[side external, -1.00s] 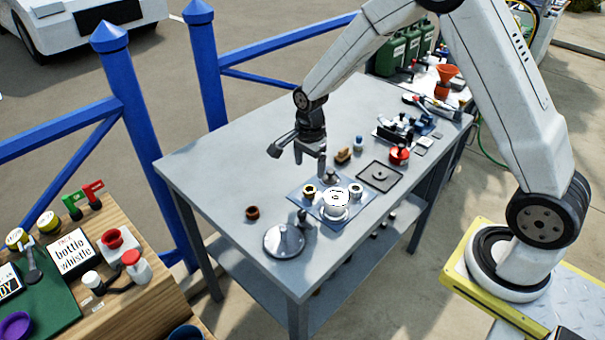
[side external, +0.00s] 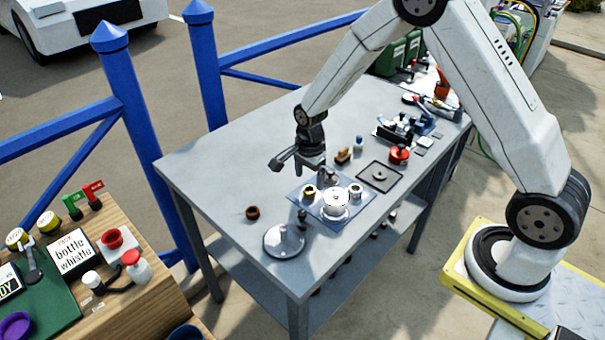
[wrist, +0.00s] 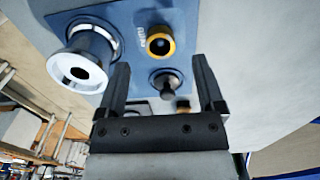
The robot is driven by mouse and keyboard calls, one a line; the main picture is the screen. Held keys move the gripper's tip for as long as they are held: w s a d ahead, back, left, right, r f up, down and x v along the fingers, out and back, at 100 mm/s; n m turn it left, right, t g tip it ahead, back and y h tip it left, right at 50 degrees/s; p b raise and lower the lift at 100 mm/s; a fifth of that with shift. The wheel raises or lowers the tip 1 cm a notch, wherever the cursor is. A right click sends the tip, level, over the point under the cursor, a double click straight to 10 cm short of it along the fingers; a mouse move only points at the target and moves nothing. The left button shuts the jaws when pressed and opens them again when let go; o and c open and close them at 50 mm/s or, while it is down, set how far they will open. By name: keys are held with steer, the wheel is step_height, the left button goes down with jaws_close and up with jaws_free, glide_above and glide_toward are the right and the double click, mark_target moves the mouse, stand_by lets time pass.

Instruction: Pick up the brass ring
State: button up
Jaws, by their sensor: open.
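The brass ring (side external: 309,191) is a small gold-coloured ring on the blue plate (side external: 327,214), left of the white drum. In the wrist view the brass ring (wrist: 160,40) is a yellow ring around a dark centre, beyond my fingertips and upright to the camera. My gripper (side external: 314,166) is open and empty above the plate's back edge. In the wrist view my gripper (wrist: 159,70) has its two fingers wide apart, with a grey knob (wrist: 168,84) showing between them. The ring is not between the fingers.
The white drum (side external: 335,203) and a silver fitting (side external: 356,190) stand close to the ring. A domed metal piece (side external: 284,240) and a brown cup (side external: 252,212) lie nearer the front left. A dark tray (side external: 379,177) and red pot (side external: 399,154) are to the right. The table's back left is clear.

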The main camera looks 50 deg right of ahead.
mark_target(309, 191)
steer(key=shift+f, duration=1.95)
jaws_close()
